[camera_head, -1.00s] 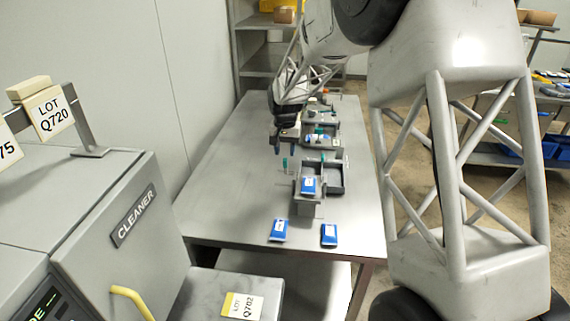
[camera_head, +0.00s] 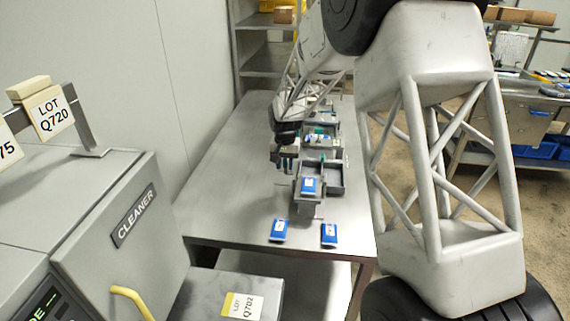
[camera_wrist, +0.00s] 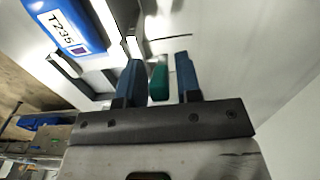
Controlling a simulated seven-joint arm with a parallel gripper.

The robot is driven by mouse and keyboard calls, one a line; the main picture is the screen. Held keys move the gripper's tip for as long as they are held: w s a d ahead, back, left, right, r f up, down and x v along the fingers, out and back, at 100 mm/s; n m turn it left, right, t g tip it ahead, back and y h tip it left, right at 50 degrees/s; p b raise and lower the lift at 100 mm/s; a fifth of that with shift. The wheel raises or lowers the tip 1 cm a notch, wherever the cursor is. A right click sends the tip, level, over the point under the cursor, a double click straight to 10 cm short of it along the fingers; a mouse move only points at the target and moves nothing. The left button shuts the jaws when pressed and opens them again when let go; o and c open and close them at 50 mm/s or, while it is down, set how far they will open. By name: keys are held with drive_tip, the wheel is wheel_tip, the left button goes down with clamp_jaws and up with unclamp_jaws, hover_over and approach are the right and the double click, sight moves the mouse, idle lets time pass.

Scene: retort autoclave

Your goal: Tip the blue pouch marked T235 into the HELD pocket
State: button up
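The blue pouch marked T235 (camera_wrist: 62,24) lies face up beside my gripper in the wrist view. In the head view a blue pouch (camera_head: 309,185), its mark too small to read, lies on a small grey stand; it appears to be the same one. A dark open tray (camera_head: 334,189) adjoins it on the right; no HELD label is readable. My gripper (camera_wrist: 158,80) is open, its two dark blue fingers on either side of a green tab (camera_wrist: 158,86), with narrow gaps visible. In the head view my gripper (camera_head: 283,162) is just left of the stand.
Two more blue pouches (camera_head: 278,230) (camera_head: 329,234) lie on the table's near end. More grey trays (camera_head: 322,139) stand farther back. The steel table (camera_head: 225,190) is clear on the left. The cleaner cabinet (camera_head: 105,230) stands at near left.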

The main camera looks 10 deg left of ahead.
clamp_jaws()
drive_tip(key=shift+w+r+g, duration=0.1)
drive_tip(key=shift+w+g, duration=0.05)
drive_tip(key=shift+g, duration=0.15)
drive_tip(key=shift+w+r+g, duration=0.15)
drive_tip(key=shift+w+g, duration=0.6)
drive_tip(key=shift+g, duration=0.3)
drive_tip(key=shift+w+r+g, duration=0.1)
drive_tip(key=shift+w+g, duration=0.6)
drive_tip(key=shift+g, duration=0.35)
drive_tip(key=shift+w+f+g, duration=0.1)
drive_tip(key=shift+w+g, duration=0.55)
drive_tip(key=shift+g, duration=0.35)
drive_tip(key=shift+w+f+g, duration=0.1)
drive_tip(key=shift+w+g, duration=0.55)
drive_tip(key=shift+g, duration=0.35)
drive_tip(key=shift+w, duration=0.1)
drive_tip(key=shift+o, duration=1.3)
unclamp_jaws()
